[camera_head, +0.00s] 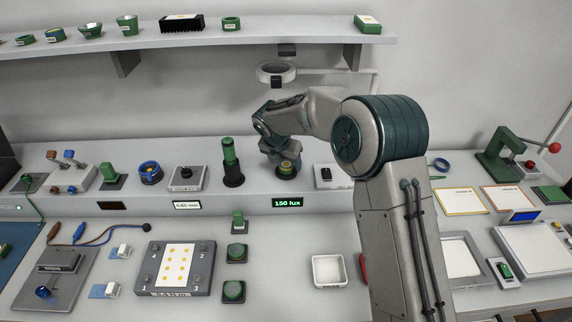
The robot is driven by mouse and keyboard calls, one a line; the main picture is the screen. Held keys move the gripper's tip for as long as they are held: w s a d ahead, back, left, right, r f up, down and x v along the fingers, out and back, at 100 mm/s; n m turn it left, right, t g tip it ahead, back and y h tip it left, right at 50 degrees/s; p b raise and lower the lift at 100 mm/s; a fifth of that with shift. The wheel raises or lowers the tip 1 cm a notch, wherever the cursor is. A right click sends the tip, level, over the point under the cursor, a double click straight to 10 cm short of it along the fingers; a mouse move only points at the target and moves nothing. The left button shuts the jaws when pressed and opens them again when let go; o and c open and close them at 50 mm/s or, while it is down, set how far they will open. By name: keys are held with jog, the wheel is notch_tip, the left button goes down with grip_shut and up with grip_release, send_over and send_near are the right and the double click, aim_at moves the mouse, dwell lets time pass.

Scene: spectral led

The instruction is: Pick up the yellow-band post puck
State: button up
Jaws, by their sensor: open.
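A small round green piece with a yellowish band (287,170) stands on the raised back ledge, just right of a tall green-and-black cylinder. It looks like the yellow-band post puck. My gripper (284,158) points down directly over it, very close. The fingers are small and dark here, and I cannot tell whether they touch the puck or straddle it. The puck's upper part is partly hidden by my gripper.
The tall cylinder (231,165) stands close on the left, and a white switch box (331,177) on the right. A ring lamp (276,72) hangs above. A white tray (328,271) and a dotted plate (174,267) lie in front. My arm hides part of the right bench.

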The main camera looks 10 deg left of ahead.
jog(key=shift+w+f, duration=0.15)
jog(key=shift+f, duration=0.15)
jog(key=c, duration=1.2)
jog(key=shift+r, duration=0.1)
